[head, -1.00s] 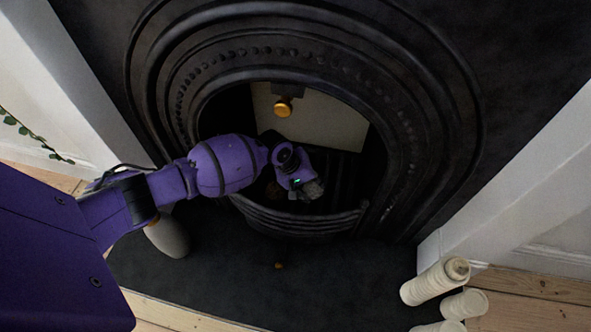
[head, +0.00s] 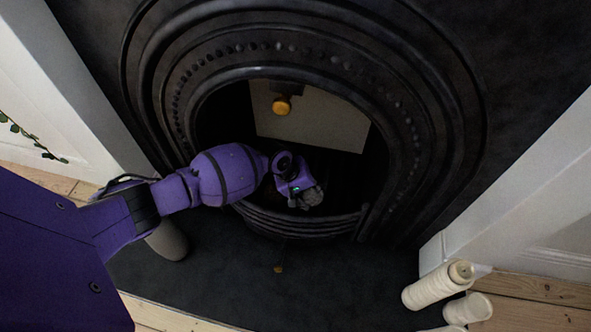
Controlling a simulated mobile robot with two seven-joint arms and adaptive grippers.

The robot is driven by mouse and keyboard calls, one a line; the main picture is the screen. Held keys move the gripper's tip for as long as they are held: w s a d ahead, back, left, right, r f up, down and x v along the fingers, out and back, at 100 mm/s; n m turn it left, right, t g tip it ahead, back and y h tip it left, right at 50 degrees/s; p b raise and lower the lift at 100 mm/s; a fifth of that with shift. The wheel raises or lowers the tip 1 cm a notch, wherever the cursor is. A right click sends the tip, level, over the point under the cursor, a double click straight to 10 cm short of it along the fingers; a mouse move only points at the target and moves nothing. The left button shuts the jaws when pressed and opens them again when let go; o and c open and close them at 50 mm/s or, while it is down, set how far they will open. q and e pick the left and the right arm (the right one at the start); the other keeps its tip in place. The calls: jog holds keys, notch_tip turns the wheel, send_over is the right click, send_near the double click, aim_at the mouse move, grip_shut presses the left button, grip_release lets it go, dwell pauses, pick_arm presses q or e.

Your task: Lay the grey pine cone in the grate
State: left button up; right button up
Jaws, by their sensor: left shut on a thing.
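My left arm reaches in from the left into the fireplace opening. My left gripper (head: 305,193) is shut on the grey pine cone (head: 312,197), of which only a part shows past the fingers. The grate (head: 300,227) is the dark, curved bar front at the bottom of the black fireplace. The gripper and cone appear just behind and above its front rim. I cannot tell whether the cone touches the grate. The inside of the grate is dark and partly hidden by my arm. My right gripper is not in view.
A pale rounded object (head: 168,241) is partly hidden behind my arm. A small orange-brown bit (head: 278,269) lies on the dark hearth (head: 340,280).

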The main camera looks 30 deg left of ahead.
pick_arm(q)
jog(key=shift+w+f, duration=0.15)
jog(key=shift+f, duration=0.1)
jog(key=shift+f, duration=0.2)
jog(key=o, duration=1)
